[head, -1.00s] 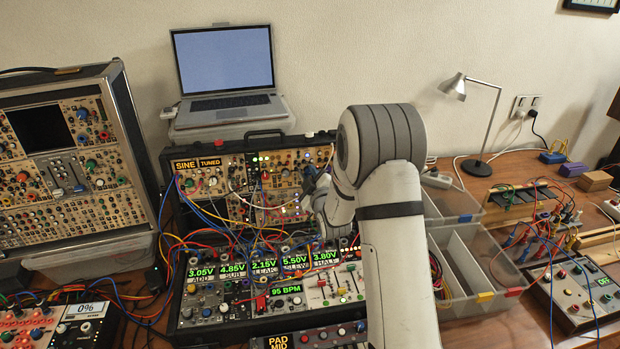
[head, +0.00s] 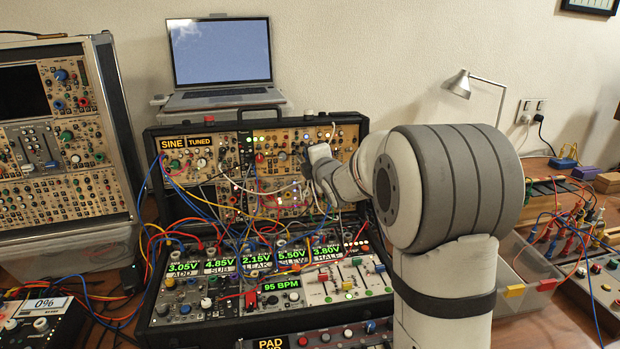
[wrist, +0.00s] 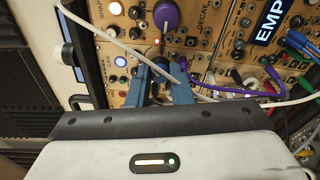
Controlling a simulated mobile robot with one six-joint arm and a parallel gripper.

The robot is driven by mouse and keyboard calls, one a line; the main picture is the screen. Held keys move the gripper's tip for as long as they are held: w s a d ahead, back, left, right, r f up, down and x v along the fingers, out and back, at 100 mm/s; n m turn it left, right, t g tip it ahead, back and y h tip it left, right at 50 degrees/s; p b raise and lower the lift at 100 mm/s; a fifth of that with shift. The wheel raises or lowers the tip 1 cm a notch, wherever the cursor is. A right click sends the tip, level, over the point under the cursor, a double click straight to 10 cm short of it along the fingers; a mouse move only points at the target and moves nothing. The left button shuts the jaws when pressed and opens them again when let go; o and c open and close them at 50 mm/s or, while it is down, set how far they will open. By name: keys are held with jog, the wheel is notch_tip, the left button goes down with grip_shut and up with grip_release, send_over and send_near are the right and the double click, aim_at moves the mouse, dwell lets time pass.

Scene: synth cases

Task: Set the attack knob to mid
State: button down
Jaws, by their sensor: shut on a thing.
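My gripper (wrist: 160,90) shows blue fingers in the wrist view, closed around a small dark part on the tan synth panel. I take it for the attack knob, but the fingers hide most of it and no label for it can be read. Its pointer and setting are hidden. A purple knob (wrist: 166,15) stands just above the fingers, with the word DECAY to its right. In the head view my gripper (head: 308,172) is at the right part of the case's upper panel (head: 262,158); its fingertips are hard to make out.
A white cable (wrist: 120,48) crosses close over the fingers, and purple cables (wrist: 215,88) lie to their right. Many patch cables (head: 190,215) hang over the case at left. The laptop (head: 222,65) stands behind. A grey bin (head: 535,262) is at right.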

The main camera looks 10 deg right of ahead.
jog(key=shift+n+g+h+b, duration=0.4)
jog(key=shift+n+b, duration=3.4)
jog(key=c, duration=1.3)
grip_release()
jog(key=shift+r, duration=0.1)
jog(key=shift+s, duration=0.1)
jog(key=s+r, duration=0.1)
jog(key=s, duration=0.6)
jog(key=shift+s+d+r, duration=0.2)
jog(key=shift+d, duration=0.15)
